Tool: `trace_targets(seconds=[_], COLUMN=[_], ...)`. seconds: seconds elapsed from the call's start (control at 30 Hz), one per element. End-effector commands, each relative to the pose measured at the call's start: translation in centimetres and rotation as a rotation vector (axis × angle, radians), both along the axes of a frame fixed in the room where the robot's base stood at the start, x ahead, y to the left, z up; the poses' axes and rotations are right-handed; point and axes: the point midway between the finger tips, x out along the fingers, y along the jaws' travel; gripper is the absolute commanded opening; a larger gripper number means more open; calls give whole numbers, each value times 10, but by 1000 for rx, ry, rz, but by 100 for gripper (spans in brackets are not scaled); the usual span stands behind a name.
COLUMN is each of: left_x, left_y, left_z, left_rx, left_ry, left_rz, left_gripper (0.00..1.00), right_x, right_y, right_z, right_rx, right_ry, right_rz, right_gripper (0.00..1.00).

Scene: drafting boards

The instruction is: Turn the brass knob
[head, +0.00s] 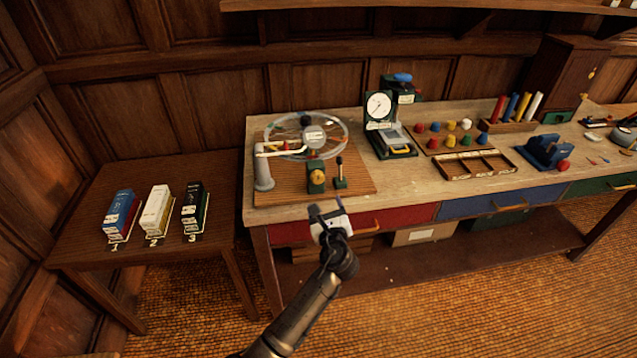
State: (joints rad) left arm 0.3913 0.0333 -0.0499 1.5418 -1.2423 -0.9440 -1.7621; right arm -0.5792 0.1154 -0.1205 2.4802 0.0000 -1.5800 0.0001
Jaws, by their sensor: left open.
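The brass knob (318,178) sits on the front of a small dark green block on a wooden board (358,188) at the left end of the workbench. My left gripper (326,207) is open and empty. In the picture it is just below the knob, at the bench's front edge, with its fingers pointing toward the board. A gap shows between fingertips and knob. My right gripper is not in view.
A lever (340,170) stands right of the knob. Behind are a clear wheel (335,128) and a grey post with a white arm (264,172). A dial gauge (379,106) stands behind right. A red drawer (400,219) is below. Numbered boxes stand on the left table (80,240).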

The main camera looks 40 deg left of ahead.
Motion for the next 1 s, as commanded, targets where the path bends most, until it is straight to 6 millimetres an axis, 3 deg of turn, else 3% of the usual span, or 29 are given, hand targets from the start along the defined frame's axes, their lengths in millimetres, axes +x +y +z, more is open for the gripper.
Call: trace_targets(seconds=[0.2, 0.5, 1.0], left_x=[29, 59, 72], left_y=[32, 66, 80], left_z=[-2, -1, 0], left_rx=[1, -2, -3], left_ry=[-2, -1, -2], left_rz=[1, 1, 0], left_gripper=[69, 69, 69], right_x=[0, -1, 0], right_y=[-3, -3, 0], right_z=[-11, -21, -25], right_rx=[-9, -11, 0], right_ry=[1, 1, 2], right_rz=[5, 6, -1], right_gripper=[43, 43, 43])
